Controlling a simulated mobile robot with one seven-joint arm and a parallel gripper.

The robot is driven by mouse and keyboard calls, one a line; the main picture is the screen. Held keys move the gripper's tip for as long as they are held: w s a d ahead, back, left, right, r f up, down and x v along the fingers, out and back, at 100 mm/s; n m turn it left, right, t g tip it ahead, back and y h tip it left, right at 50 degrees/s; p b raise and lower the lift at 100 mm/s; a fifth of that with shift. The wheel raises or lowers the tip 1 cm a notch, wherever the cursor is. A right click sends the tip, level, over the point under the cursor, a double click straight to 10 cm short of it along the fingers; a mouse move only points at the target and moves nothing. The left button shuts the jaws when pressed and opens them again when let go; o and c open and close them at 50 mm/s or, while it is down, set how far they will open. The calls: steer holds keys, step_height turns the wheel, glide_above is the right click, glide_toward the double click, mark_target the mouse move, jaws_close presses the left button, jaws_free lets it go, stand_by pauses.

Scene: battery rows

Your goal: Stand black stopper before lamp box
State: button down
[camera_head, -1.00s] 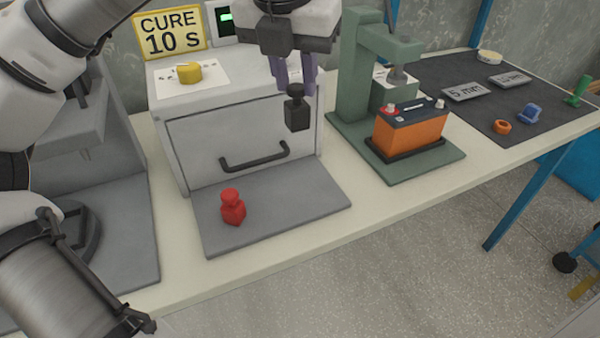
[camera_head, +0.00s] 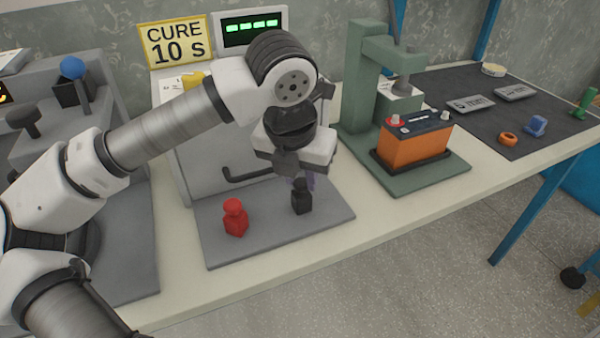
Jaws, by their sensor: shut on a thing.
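The black stopper (camera_head: 301,198) is upright at the right part of the grey mat (camera_head: 270,236) before the lamp box (camera_head: 205,165). My gripper (camera_head: 303,181) is shut on its top from above. The stopper's foot looks to be at the mat's surface, but I cannot tell if it bears on it. The red stopper (camera_head: 235,217) stands on the mat to its left, apart from it. My arm hides much of the lamp box's front and part of its handle (camera_head: 245,175).
A green press (camera_head: 365,90) holds an orange battery (camera_head: 415,143) on its base to the right. A dark mat (camera_head: 480,85) with small parts lies farther right. A "CURE 10 S" sign (camera_head: 174,41) stands behind. The table's front edge runs below the grey mat.

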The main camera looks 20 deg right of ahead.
steer(key=shift+f, duration=0.1)
steer(key=c, duration=1.2)
jaws_free()
steer(key=shift+o, duration=0.2)
steer(key=shift+r, duration=0.6)
steer(key=v, duration=1.1)
steer(key=shift+a+p, duration=0.15)
steer(key=shift+p, duration=0.15)
steer(key=shift+s, duration=0.1)
